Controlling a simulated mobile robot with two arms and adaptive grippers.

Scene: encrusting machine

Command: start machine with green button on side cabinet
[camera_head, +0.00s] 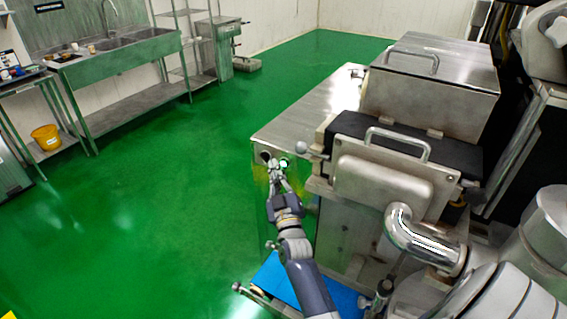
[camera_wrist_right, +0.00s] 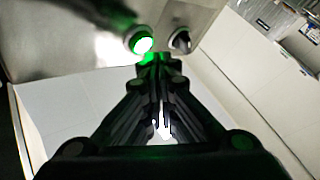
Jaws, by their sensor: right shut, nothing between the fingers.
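The green button (camera_head: 284,163) glows on the front end panel of the steel side cabinet (camera_head: 312,110), just below its top edge. In the right wrist view the lit button (camera_wrist_right: 143,44) has a metal ring and sits just beyond my fingertips. A dark knob (camera_wrist_right: 181,40) is beside it; in the head view the knob (camera_head: 266,157) is left of the button. My right gripper (camera_head: 275,164) is shut and empty, with its tips at the button's lower edge; I cannot tell whether they touch it. The right wrist view shows the closed fingers (camera_wrist_right: 156,62). My left gripper is not in view.
The encrusting machine (camera_head: 385,185), with lidded steel boxes and a curved pipe (camera_head: 420,243), stands right of my right arm. A sink bench (camera_head: 120,60) and a yellow bucket (camera_head: 46,137) are at the far left. The green floor (camera_head: 170,210) between is clear.

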